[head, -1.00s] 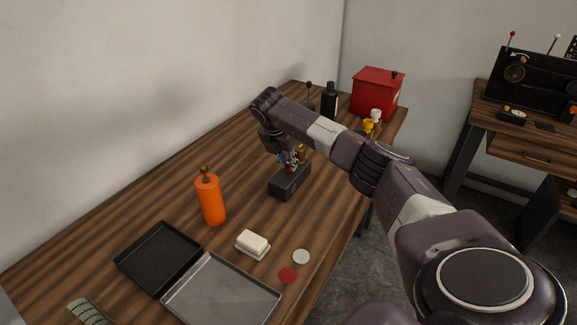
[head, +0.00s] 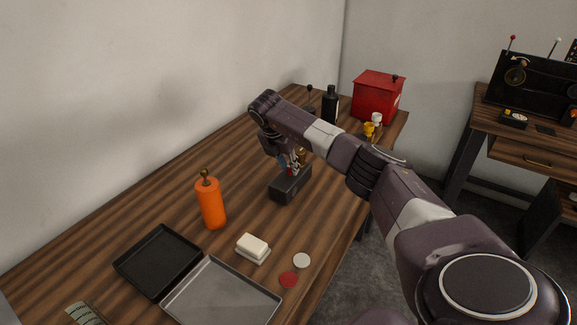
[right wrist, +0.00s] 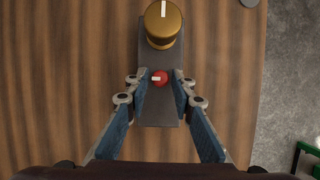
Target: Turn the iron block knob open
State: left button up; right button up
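The dark iron block (head: 291,184) lies on the wooden table, below my right gripper (head: 289,168). In the right wrist view, the block (right wrist: 159,112) carries a large brass knob (right wrist: 163,25) with a white mark, and a small red knob (right wrist: 160,78) with a pale pointer toward the left. My right gripper (right wrist: 160,80) has its blue-padded fingers on either side of the red knob, with a narrow gap seeming to show at each side. In the head view the brass knob (head: 301,157) is partly hidden by the gripper. My left gripper is not in view.
An orange bottle (head: 210,203), a white soap-like block (head: 253,246), a black tray (head: 158,261) and a metal tray (head: 222,296) are nearer on the table. A black bottle (head: 330,105) and red box (head: 378,96) stand at the far end. The table's right edge is close to the block.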

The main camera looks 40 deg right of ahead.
jog(key=shift+r, duration=0.1)
jog(key=v, duration=1.2)
